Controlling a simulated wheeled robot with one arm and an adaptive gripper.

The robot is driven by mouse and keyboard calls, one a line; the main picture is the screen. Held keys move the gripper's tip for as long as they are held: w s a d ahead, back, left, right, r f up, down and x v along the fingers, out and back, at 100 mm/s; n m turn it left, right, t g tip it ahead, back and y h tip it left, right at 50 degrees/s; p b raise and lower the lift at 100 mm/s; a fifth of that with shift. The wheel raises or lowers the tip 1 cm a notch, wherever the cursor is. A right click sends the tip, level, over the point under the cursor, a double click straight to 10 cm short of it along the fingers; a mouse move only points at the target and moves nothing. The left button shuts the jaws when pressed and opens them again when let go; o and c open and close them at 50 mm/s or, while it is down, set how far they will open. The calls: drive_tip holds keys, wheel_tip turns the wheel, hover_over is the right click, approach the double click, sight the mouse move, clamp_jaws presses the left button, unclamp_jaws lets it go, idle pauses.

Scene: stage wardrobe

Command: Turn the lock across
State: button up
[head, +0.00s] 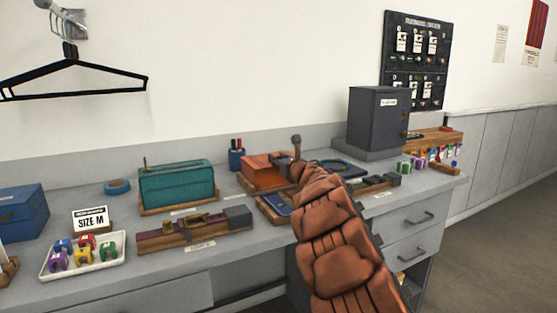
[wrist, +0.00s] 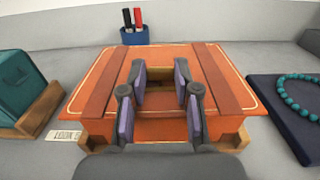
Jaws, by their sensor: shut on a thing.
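An orange case (wrist: 220,75) with two darker straps stands on a wooden base in the middle of the wrist view. It also shows in the head view (head: 259,167), at the back of the counter, partly behind my gripper. My gripper (wrist: 160,88) reaches over the middle of the case's front between the straps. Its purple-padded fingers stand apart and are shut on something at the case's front. I take this to be the lock, but the fingers and the gripper body hide its shape and which way it points.
A teal case (head: 178,183) stands to the left, and a blue pen cup (head: 237,159) behind. A dark tray with teal beads (wrist: 290,95) lies close on the right. A grey cabinet (head: 377,120) stands at the back right. A white tray (head: 65,262) holds small coloured pieces.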

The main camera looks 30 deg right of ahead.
clamp_jaws()
drive_tip(key=h+b, duration=0.1)
drive_tip(key=b, duration=0.1)
drive_tip(key=shift+a+f+m+b, duration=0.15)
drive_tip(key=shift+m+b, duration=0.25)
drive_tip(key=shift+f+m+h+b, duration=0.2)
drive_tip(key=shift+m+h+b, duration=0.2)
drive_tip(key=shift+h+b, duration=0.55)
drive_tip(key=h+b, duration=0.1)
drive_tip(key=m+g+h+b, duration=0.1)
drive_tip(key=b, duration=0.1)
drive_tip(key=shift+w+a+r+m, duration=0.1)
drive_tip(key=shift+a+r+m, duration=0.1)
drive_tip(key=shift+m, duration=0.1)
drive_tip(key=shift+w+a+r+m+g+h+b, duration=0.1)
drive_tip(key=shift+m+g+h+b, duration=0.4)
drive_tip(key=shift+h, duration=0.35)
drive_tip(key=shift+a+r+m+g+h+b, duration=0.1)
drive_tip(key=shift+m+g+h+b, duration=0.15)
drive_tip(key=shift+m+g+h, duration=0.4)
drive_tip(key=shift+m+g+h+p, duration=0.4)
drive_tip(key=shift+m+h, duration=0.35)
drive_tip(key=shift+h, duration=0.3)
drive_tip(key=shift+m+g+h, duration=0.3)
drive_tip(key=shift+g, duration=0.05)
